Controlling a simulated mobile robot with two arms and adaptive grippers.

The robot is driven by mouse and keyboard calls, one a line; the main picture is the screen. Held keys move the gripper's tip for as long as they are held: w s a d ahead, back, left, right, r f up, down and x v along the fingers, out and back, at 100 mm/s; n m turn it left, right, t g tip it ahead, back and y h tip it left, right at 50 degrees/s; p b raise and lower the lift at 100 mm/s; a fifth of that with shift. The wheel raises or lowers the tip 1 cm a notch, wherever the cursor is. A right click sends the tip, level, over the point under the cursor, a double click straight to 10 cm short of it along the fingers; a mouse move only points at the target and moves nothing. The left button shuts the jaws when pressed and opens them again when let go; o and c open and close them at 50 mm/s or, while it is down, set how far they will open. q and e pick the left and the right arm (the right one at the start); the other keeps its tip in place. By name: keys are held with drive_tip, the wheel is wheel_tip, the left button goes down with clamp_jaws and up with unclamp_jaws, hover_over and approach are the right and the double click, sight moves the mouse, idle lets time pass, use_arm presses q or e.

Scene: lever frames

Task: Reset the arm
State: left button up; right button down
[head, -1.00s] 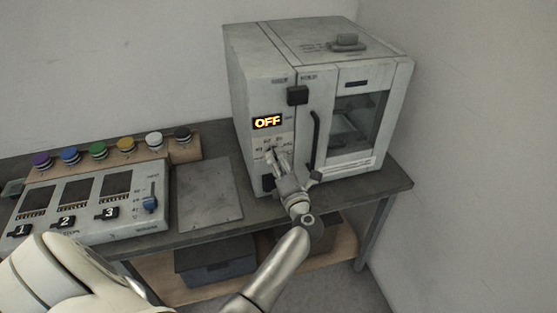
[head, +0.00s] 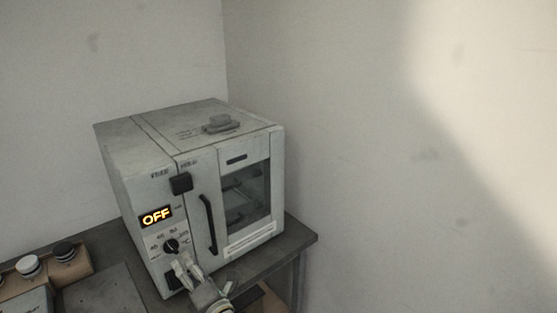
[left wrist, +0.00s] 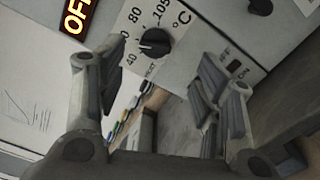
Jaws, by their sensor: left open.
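My left gripper (head: 188,277) is in front of the lower front of a white oven-like machine (head: 185,150), just below its black dial (head: 171,246). In the left wrist view the gripper (left wrist: 160,105) has its two fingers spread wide with nothing between them. The dial (left wrist: 155,43) shows beyond the fingers, apart from them, with temperature marks around it. An orange display (head: 156,216) above the dial reads OFF. My right gripper is in neither view.
The machine stands on a grey table (head: 300,243) near the wall corner. Its door has a dark handle (head: 208,224). White and black round buttons (head: 64,251) are at the left. The floor space right of the table looks clear.

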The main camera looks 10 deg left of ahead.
use_arm(q)
drive_tip(key=s+d+f+m+t+h+b, duration=0.15)
drive_tip(key=d+f+m+h, duration=0.25)
drive_tip(key=f+m, duration=0.45)
drive_tip(key=d+f+m+t+h, duration=0.3)
drive_tip(key=d+f+m+h, duration=0.15)
drive_tip(key=f+m, duration=0.4)
drive_tip(key=s+d+f+m+g+h, duration=0.25)
drive_tip(key=s+f, duration=0.25)
drive_tip(key=f, duration=0.4)
drive_tip(key=s+d+f+m+g+h, duration=0.2)
drive_tip(key=s+f+m, duration=0.2)
drive_tip(key=f, duration=0.4)
drive_tip(key=s+f+m+g+h+b, duration=0.2)
drive_tip(key=s+f+m+g, duration=0.25)
drive_tip(key=s+f, duration=0.95)
drive_tip(key=s+a+f+m+g, duration=0.2)
drive_tip(key=s, duration=0.5)
drive_tip(key=s+a+f+m+g+y, duration=0.1)
drive_tip(key=s+f+m+g, duration=0.1)
drive_tip(key=s, duration=0.6)
drive_tip(key=s+a+f+m+g, duration=0.2)
drive_tip(key=s+f, duration=0.1)
drive_tip(key=s, duration=0.5)
drive_tip(key=shift+s+a+f+y, duration=0.2)
drive_tip(key=shift+a+y, duration=0.1)
drive_tip(key=shift+a, duration=0.05)
drive_tip(key=shift+g, duration=0.25)
